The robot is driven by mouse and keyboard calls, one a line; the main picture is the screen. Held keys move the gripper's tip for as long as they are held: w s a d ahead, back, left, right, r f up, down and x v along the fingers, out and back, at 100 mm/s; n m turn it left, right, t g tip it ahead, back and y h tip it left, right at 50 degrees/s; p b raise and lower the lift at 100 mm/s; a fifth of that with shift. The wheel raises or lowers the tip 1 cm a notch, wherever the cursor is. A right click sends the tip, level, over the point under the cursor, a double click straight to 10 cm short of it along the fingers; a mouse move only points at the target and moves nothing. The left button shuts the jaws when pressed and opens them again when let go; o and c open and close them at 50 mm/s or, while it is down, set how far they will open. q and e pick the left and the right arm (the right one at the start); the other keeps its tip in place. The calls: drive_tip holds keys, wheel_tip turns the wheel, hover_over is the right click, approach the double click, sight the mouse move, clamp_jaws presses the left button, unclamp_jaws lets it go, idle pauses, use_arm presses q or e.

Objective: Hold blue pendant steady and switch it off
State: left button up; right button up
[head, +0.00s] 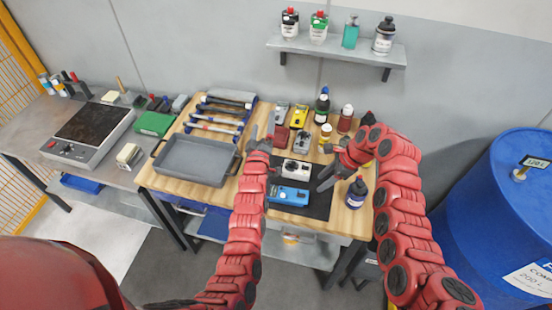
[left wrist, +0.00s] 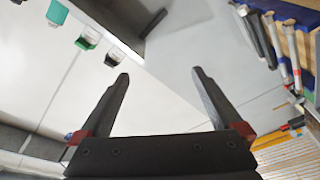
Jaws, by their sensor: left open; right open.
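The blue pendant (head: 289,194) is a small blue box with controls on its top face. It lies on a black mat (head: 318,207) near the front edge of the wooden workbench. My left gripper (head: 262,130) is open, beyond and to the left of the blue pendant, apart from it. The left wrist view shows its two empty fingers (left wrist: 160,75) spread, facing the wall and shelf, with no pendant between them. My right gripper (head: 322,168) is open, pointing left, just right of the white and blue pendants. I cannot tell its height above the mat.
A white pendant (head: 297,169) lies right behind the blue one. Red (head: 281,137), grey (head: 301,143) and yellow (head: 298,116) pendants stand further back. A dark bottle (head: 356,193) stands right of the mat, a grey tray (head: 195,160) at left, a blue drum (head: 500,205) far right.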

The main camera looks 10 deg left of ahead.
use_arm(q)
drive_tip(key=w+d+f+n+g+h, duration=0.1)
drive_tip(key=w+d+f+g+h, duration=0.15)
drive_tip(key=w+f+g, duration=0.2)
drive_tip(key=r+n+g, duration=0.1)
drive_tip(key=n+g, duration=0.4)
drive_tip(key=g, duration=1)
hover_over(276, 192)
drive_tip(key=shift+y, duration=0.45)
wheel_tip(276, 192, down, 17)
drive_tip(key=shift+r, duration=0.1)
